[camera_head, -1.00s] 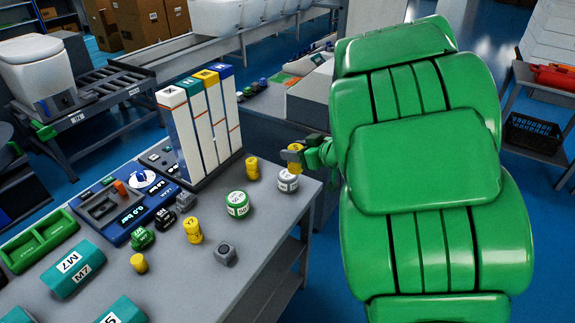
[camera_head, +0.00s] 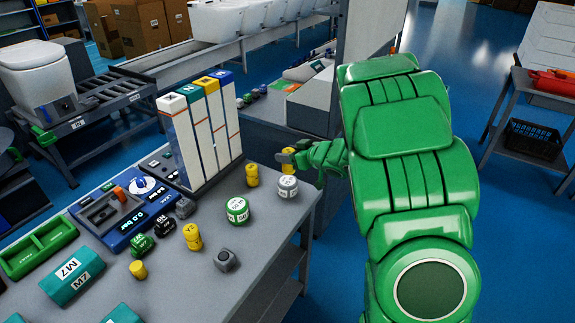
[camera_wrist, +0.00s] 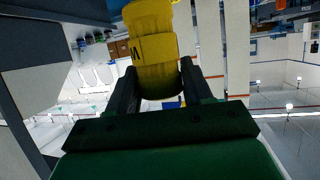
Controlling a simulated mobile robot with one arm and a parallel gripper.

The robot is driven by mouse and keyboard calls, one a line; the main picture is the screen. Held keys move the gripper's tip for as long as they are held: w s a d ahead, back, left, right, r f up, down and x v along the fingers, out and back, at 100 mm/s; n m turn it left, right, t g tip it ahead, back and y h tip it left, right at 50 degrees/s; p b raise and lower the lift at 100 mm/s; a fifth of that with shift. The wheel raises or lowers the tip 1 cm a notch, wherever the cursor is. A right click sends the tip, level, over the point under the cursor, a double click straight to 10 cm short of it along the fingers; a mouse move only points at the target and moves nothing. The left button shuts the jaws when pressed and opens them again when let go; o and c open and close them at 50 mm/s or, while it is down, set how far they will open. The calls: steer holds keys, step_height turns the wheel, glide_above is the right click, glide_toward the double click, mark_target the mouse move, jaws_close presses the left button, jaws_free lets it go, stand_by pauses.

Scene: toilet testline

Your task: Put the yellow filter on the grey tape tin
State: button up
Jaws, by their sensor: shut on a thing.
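My gripper (camera_head: 287,158) is shut on a yellow filter (camera_head: 291,153), right of the tall panels. In the wrist view the yellow filter (camera_wrist: 155,60) sits between the two fingers, with a dark letter on its side. The grey tape tin (camera_head: 287,188), a short round tin with a white label, stands on the bench just below the held filter in the head view. I cannot tell whether filter and tin touch. The fingers hide part of the filter.
Close by stand another yellow filter (camera_head: 252,174) and a green tape tin (camera_head: 237,209). A stacked yellow piece (camera_head: 192,236) and a grey block (camera_head: 225,260) stand nearer. Tall white panels (camera_head: 203,135) rise to the left. The bench's right edge is close to the tin.

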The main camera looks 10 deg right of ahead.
steer(key=shift+w+f, duration=0.4)
steer(key=shift+f, duration=0.65)
steer(key=shift+w+f, duration=0.45)
steer(key=shift+f, duration=0.55)
steer(key=shift+w+f, duration=0.4)
steer(key=shift+f, duration=0.65)
steer(key=shift+f, duration=0.1)
steer(key=o, duration=1.1)
steer(key=shift+s+d+r, duration=0.2)
steer(key=shift+d+r, duration=0.05)
steer(key=v, duration=1.1)
steer(key=shift+s+r, duration=0.1)
steer(key=shift+s, duration=0.1)
